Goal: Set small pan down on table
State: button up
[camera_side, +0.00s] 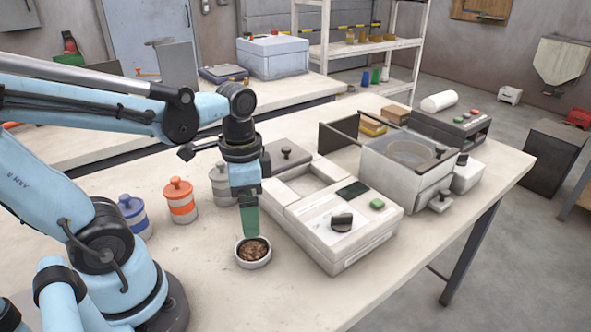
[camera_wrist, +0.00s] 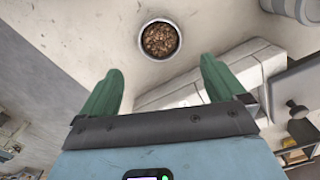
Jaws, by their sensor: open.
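The small pan (camera_side: 240,260) is a round white dish filled with brown pellets. It stands upright on the pale table (camera_side: 330,285), just left of the white scale-like machine. In the wrist view the pan (camera_wrist: 142,42) lies beyond and between my fingertips. My gripper (camera_side: 250,222) points down over the pan in the side view, its green fingers overlapping the pan's back rim there. In the wrist view my gripper (camera_wrist: 159,75) has its two green fingers spread wide with nothing between them. Touch between finger and rim cannot be told.
A white machine (camera_side: 335,215) with a black knob and green button stands close right of the pan. Orange (camera_side: 181,200), blue (camera_side: 133,215) and grey (camera_side: 222,183) lidded jars stand behind and left. The table in front of the pan is clear.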

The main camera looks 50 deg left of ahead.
jog(key=w+d+r+n+t, duration=0.2)
jog(key=w+r+n+t, duration=0.1)
jog(key=w+t, duration=0.3)
jog(key=shift+n+t, duration=0.6)
jog(key=shift+n, duration=0.2)
jog(key=shift+r, duration=0.1)
